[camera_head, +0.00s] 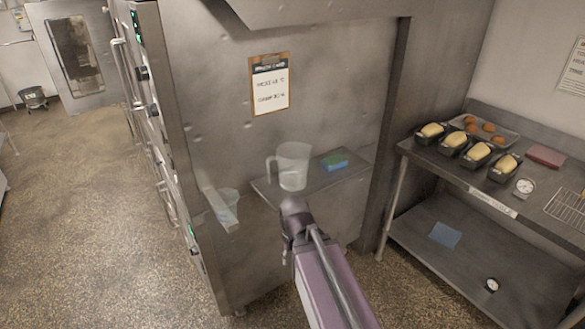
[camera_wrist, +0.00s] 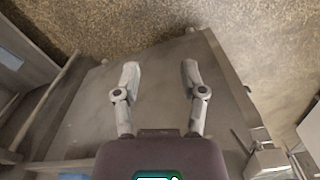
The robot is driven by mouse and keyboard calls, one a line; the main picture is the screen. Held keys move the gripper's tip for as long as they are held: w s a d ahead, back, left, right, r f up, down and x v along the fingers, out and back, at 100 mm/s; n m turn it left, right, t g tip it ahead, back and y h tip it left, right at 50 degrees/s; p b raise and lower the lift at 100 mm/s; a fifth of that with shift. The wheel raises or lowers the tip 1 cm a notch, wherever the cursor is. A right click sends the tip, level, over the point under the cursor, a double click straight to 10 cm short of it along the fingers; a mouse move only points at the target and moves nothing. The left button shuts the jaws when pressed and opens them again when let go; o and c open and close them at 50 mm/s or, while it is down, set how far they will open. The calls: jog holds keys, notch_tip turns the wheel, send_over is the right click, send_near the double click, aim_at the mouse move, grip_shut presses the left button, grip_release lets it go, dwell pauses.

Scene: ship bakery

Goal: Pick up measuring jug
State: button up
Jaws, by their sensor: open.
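The measuring jug (camera_head: 293,167) is clear and upright, with its handle on the left. It stands on a small metal shelf (camera_head: 262,186) against the steel panel. In the head view my arm's end is just below the jug in the picture, and its fingers are hard to make out there. In the wrist view my gripper (camera_wrist: 158,74) is open, with two grey fingers apart and nothing between them but a plain metal surface behind. The jug does not show clearly in the wrist view.
A blue-green sponge (camera_head: 334,161) lies right of the jug on the shelf. A translucent container (camera_head: 227,207) is at the left, partly behind a metal bracket. A clipboard (camera_head: 269,85) hangs above. A steel table (camera_head: 425,157) with loaf tins stands at the right. Open floor lies left.

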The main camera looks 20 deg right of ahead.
jog(key=shift+a, duration=0.1)
jog(key=shift+w+r, duration=0.1)
jog(key=shift+w, duration=0.05)
jog(key=t+p, duration=0.5)
jog(key=p, duration=1.7)
send_near(268, 167)
jog(key=r, duration=0.2)
jog(key=shift+f+n, duration=0.15)
jog(key=shift+n, duration=0.15)
jog(key=shift+f, duration=0.15)
jog(key=b+x, duration=0.8)
jog(key=shift+f, duration=0.25)
